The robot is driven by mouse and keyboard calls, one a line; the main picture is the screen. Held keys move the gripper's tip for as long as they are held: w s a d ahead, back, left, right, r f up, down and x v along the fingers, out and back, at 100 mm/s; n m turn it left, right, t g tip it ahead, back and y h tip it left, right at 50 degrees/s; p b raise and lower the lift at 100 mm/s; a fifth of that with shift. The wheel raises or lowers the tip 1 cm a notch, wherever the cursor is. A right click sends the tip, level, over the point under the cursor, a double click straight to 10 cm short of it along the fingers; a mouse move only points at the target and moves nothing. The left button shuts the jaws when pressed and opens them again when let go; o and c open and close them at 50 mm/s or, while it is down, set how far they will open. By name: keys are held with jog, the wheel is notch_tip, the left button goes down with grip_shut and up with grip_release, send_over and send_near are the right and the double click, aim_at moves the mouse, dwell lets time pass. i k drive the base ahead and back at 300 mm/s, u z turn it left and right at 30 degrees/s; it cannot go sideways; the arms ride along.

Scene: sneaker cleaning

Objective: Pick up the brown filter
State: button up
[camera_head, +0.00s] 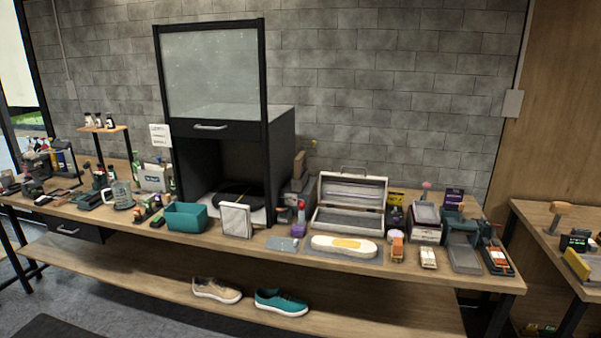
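A square, framed, filter-like panel (236,220) stands upright near the front edge of the long wooden workbench (140,238). Its face looks pale, with a tan tint at the edge, and it is the likeliest match for the brown filter. I cannot tell for sure that it is the one named. It stands just right of a teal bin (187,217) and in front of the black cabinet's opening. My gripper is not in view.
A black cabinet (283,140) with a raised glass front stands behind the panel. An open case (349,204), a white tray with a yellow strip (343,246) and several small items crowd the right side. Two shoes, beige (217,290) and teal (281,302), lie on the lower shelf.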

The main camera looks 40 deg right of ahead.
aim_at(299, 163)
jog(key=u, duration=4.8)
jog(key=i, duration=0.15)
jog(key=z, duration=2.85)
jog(key=k, duration=0.2)
jog(key=u, duration=1.85)
jog(key=k, duration=0.65)
jog(key=u, duration=0.05)
